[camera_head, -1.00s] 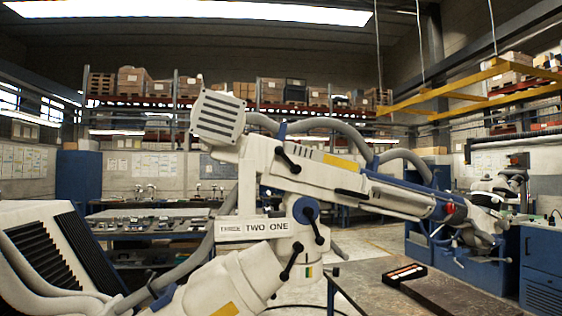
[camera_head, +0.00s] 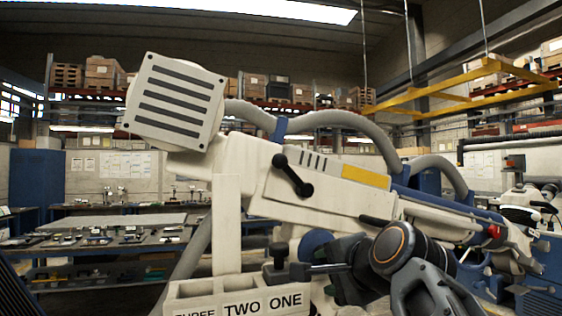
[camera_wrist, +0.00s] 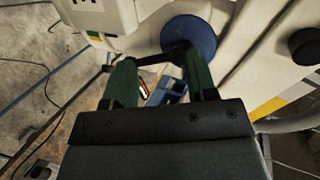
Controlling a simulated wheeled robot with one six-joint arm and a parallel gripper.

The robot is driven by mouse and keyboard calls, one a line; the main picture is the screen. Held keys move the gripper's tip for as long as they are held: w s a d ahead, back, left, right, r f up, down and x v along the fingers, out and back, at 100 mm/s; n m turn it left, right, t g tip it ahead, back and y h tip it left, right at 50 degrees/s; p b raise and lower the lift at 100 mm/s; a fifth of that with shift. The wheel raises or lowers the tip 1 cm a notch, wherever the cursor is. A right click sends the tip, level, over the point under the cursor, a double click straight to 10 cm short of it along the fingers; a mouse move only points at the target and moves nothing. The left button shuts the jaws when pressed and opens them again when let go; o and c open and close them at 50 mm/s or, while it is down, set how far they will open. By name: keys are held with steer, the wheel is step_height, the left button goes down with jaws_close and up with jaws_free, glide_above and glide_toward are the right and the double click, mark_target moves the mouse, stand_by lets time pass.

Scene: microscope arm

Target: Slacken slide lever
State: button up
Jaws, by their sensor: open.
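The white microscope arm (camera_head: 330,195) fills the middle of the head view. A black lever (camera_head: 293,175) with round ends slants down its upper side section. A blue round disc (camera_head: 315,243) lower down is partly hidden by my arm. In the wrist view the blue disc (camera_wrist: 190,38) carries a black lever (camera_wrist: 150,60) pointing left. My gripper (camera_wrist: 158,60) is open, its green fingers either side of that lever; I cannot tell whether they touch it. In the head view the gripper's fingers are too small and dark to make out. I cannot tell which lever is the slide lever.
A white holder (camera_head: 240,300) labelled TWO and ONE stands out below the microscope arm. Grey hoses (camera_head: 345,130) loop above it. A black knob (camera_wrist: 305,47) is at the right in the wrist view. A workbench with parts (camera_head: 110,238) stands behind.

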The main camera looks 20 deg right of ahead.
mark_target(291, 169)
steer(key=s+a+r+m+t+y, duration=0.15)
steer(key=r+m, duration=0.25)
steer(key=r, duration=0.5)
steer(key=s+a+r+m+t, duration=0.1)
steer(key=s+r+m+t, duration=0.2)
steer(key=r, duration=0.6)
steer(key=shift+m, duration=0.8)
steer(key=w+p, duration=0.1)
steer(key=w, duration=0.3)
steer(key=w+a+p, duration=0.1)
steer(key=w+p, duration=0.1)
steer(key=w, duration=0.3)
steer(key=w+a+p, duration=0.1)
steer(key=w+p, duration=0.1)
steer(key=w, duration=0.2)
steer(key=shift+w+a+f, duration=0.15)
steer(key=shift+w+a, duration=0.05)
steer(key=shift+w, duration=0.2)
steer(key=shift+c, duration=0.3)
steer(key=shift+d, duration=0.2)
jaws_close()
steer(key=shift+s, duration=0.1)
